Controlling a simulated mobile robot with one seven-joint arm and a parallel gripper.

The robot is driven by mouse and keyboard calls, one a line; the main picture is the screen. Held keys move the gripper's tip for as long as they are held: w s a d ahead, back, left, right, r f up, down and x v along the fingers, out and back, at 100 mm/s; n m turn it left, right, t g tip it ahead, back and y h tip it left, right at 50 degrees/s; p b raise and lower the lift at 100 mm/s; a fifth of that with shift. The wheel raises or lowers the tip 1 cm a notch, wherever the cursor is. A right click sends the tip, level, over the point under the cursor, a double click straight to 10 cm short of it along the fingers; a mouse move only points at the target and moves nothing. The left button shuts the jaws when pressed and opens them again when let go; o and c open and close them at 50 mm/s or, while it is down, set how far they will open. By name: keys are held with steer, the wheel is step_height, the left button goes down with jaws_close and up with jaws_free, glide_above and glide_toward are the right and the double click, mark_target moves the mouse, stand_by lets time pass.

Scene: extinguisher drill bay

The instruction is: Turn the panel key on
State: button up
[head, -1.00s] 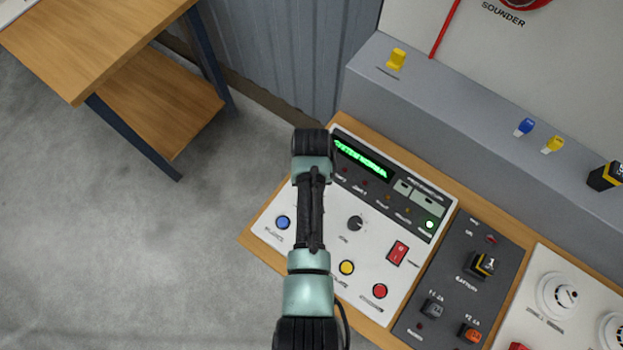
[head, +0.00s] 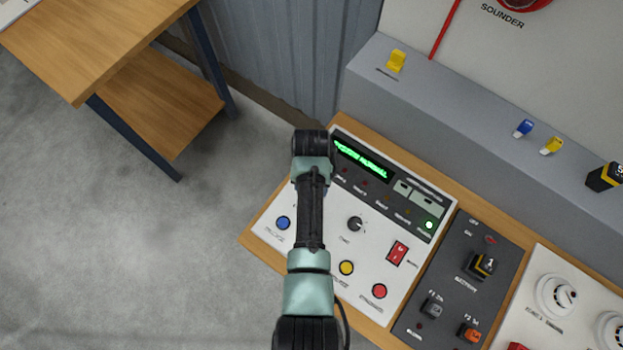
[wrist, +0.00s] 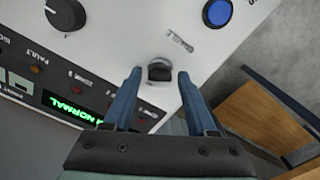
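The panel key (wrist: 160,71) is a small dark knob on a round silver base, beside a label that seems to read "PANEL", on the white control panel. The control panel (head: 325,235) also shows in the head view, where my arm hides the key. In the wrist view my gripper (wrist: 159,76) is open, with one blue finger on each side of the key. Small gaps seem to show between the fingers and the key.
A blue button (wrist: 217,13) and a black dial (wrist: 65,14) are near the key. A green lit display (head: 362,158), yellow button (head: 346,268), red button (head: 379,291) and red rocker switch (head: 397,253) share the panel. A wooden table (head: 95,45) stands at the left.

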steer(key=shift+o, duration=0.4)
step_height(320, 180, up, 13)
steer(key=b, duration=0.2)
stand_by(0.7)
